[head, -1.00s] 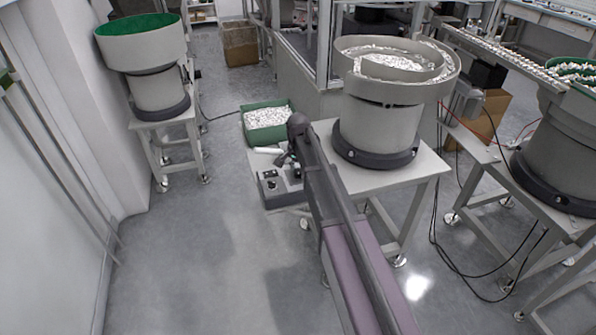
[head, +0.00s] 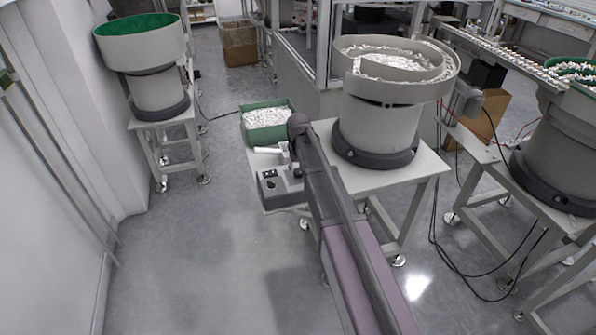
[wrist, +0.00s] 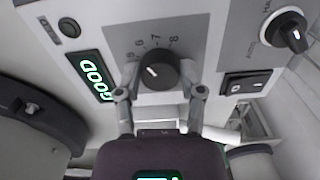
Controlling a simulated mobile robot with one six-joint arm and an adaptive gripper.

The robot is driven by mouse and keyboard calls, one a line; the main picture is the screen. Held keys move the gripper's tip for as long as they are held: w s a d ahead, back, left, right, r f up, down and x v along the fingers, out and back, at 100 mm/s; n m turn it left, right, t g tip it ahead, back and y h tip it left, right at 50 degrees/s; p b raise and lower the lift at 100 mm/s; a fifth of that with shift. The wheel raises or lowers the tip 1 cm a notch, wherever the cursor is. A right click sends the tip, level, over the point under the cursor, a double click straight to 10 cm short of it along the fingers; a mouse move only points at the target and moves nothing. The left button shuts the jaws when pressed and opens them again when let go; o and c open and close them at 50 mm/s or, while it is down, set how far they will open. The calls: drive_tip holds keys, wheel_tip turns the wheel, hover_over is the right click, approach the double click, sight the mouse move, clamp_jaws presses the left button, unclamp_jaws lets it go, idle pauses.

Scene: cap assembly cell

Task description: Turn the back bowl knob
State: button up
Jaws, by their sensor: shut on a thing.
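The control box (head: 272,189) sits on a small shelf beside the middle bowl feeder in the head view. In the wrist view its panel shows a black round knob (wrist: 158,70) with a white pointer line and a printed number scale around it. My gripper (wrist: 158,80) is shut on this knob, one finger on each side. In the head view my arm hides part of the box, and the fingers and knob cannot be made out there.
A green bin of white parts (head: 267,122) stands behind the box. The bowl feeder (head: 385,100) is close right.

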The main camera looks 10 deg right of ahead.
drive_tip(key=n, duration=0.6)
drive_tip(key=shift+n, duration=0.3)
drive_tip(key=n, duration=0.5)
drive_tip(key=shift+n, duration=0.3)
drive_tip(key=o, duration=1.2)
drive_tip(key=shift+c, duration=0.2)
drive_tip(key=shift+m, duration=0.5)
